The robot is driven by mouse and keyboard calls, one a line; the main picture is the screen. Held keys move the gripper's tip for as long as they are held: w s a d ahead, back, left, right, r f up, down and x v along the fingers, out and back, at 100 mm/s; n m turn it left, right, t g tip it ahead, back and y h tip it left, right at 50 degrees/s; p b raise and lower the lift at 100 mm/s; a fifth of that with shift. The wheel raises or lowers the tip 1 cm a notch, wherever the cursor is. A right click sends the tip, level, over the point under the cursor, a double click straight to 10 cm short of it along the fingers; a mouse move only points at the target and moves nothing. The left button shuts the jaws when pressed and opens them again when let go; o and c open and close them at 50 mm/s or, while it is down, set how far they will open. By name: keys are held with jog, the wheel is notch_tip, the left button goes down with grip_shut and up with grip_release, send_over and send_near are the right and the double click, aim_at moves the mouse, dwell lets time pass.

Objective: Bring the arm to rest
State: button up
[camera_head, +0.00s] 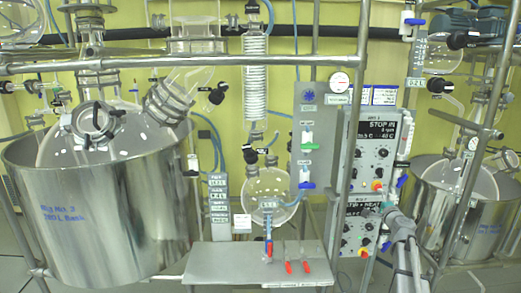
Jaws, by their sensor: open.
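I cannot make out my gripper in the head view. A grey jointed tube (401,235) rises from the bottom edge, right of the control boxes. I cannot tell whether it is part of my arm or of the rig's frame. No jaws show on it, and nothing is seen being held.
A large steel vessel (100,220) with a glass lid stands left. A grey bench (220,262) with red-handled tools (288,267) is at front centre. A round glass flask (268,190) hangs above it. Control boxes (375,150) and a second steel vessel (485,215) stand right, among metal frame tubes.

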jog(key=s+a+f+n+g+y, duration=0.2)
jog(key=s+a+f+n+g, duration=0.15)
jog(key=a, duration=0.45)
jog(key=s+a+f+n+g+y, duration=0.2)
jog(key=s+a+f+n, duration=0.15)
jog(key=a, duration=0.35)
jog(key=s+a+f+n+g+y, duration=0.25)
jog(key=s+a+n, duration=0.25)
jog(key=a, duration=0.3)
jog(key=s+a+f+n+g+h, duration=0.2)
jog(key=s+f+g+h, duration=0.1)
jog(key=s, duration=0.8)
jog(key=s+a+f+n+g+h, duration=0.2)
jog(key=s+f+g, duration=0.4)
jog(key=s, duration=0.5)
jog(key=shift+a+n+g+h, duration=0.35)
jog(key=shift+n+g+h, duration=0.25)
jog(key=shift+h, duration=0.45)
jog(key=shift+s, duration=0.1)
